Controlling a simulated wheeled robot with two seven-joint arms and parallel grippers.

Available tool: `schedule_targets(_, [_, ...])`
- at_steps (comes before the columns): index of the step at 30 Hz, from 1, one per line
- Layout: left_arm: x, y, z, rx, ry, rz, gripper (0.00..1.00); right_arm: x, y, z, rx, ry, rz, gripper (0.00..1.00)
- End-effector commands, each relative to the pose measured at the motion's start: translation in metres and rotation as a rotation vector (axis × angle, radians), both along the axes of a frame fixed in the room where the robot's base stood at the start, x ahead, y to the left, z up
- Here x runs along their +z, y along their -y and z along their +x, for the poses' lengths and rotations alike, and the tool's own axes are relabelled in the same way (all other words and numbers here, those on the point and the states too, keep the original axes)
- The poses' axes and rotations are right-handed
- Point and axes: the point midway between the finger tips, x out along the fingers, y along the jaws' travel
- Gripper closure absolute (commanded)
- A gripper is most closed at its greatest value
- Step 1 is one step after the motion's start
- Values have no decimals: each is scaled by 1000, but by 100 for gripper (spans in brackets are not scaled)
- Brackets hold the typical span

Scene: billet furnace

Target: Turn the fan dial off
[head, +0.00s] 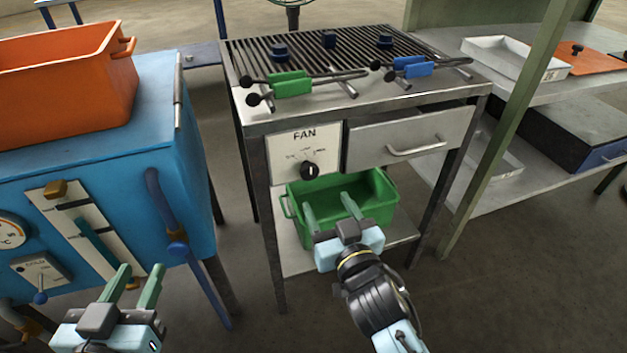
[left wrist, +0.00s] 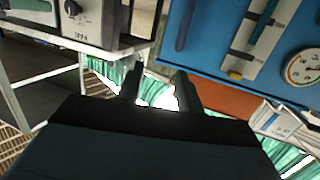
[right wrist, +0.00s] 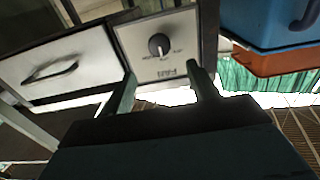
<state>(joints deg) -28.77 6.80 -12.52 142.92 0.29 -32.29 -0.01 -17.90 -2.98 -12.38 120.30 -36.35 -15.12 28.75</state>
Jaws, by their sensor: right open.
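The fan dial (head: 309,170) is a black round knob with a pale pointer mark on a white panel (head: 290,147) labelled FAN, at the left of the steel table's front. The dial also shows in the right wrist view (right wrist: 159,44), upside down, between and beyond the fingertips. It shows at the top left of the left wrist view (left wrist: 71,8). My right gripper (head: 330,209) is open and empty, in front of and below the dial, apart from it, overlapping the green bin in the head view. My left gripper (head: 135,285) is open and empty in front of the blue furnace.
A green bin (head: 375,205) stands on the shelf below the dial. A drawer with a handle (head: 415,150) is right of the panel. Green and blue tongs (head: 292,84) lie on the slatted top. The blue furnace (head: 190,130) with levers stands at left.

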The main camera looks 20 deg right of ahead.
Motion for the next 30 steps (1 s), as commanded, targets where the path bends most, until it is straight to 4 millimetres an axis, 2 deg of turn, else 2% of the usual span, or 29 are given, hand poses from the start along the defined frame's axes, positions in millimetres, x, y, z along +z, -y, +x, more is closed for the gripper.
schedule_targets(1, [6, 2, 2, -3, 48, -14, 64, 0, 0, 10, 1, 5, -2, 41])
schedule_targets(6, [34, 8, 3, -16, 212, -63, 64, -1, -1, 38, 1, 3, -2, 41])
schedule_targets(15, [77, 13, -6, -32, 471, -145, 64, -1, -3, 76, 1, 1, -2, 41])
schedule_targets(21, [92, 14, -12, -37, 562, -176, 64, -1, -3, 88, 1, -1, 0, 41])
schedule_targets(30, [96, 14, -13, -38, 584, -182, 64, 0, -3, 91, 0, -2, 0, 41])
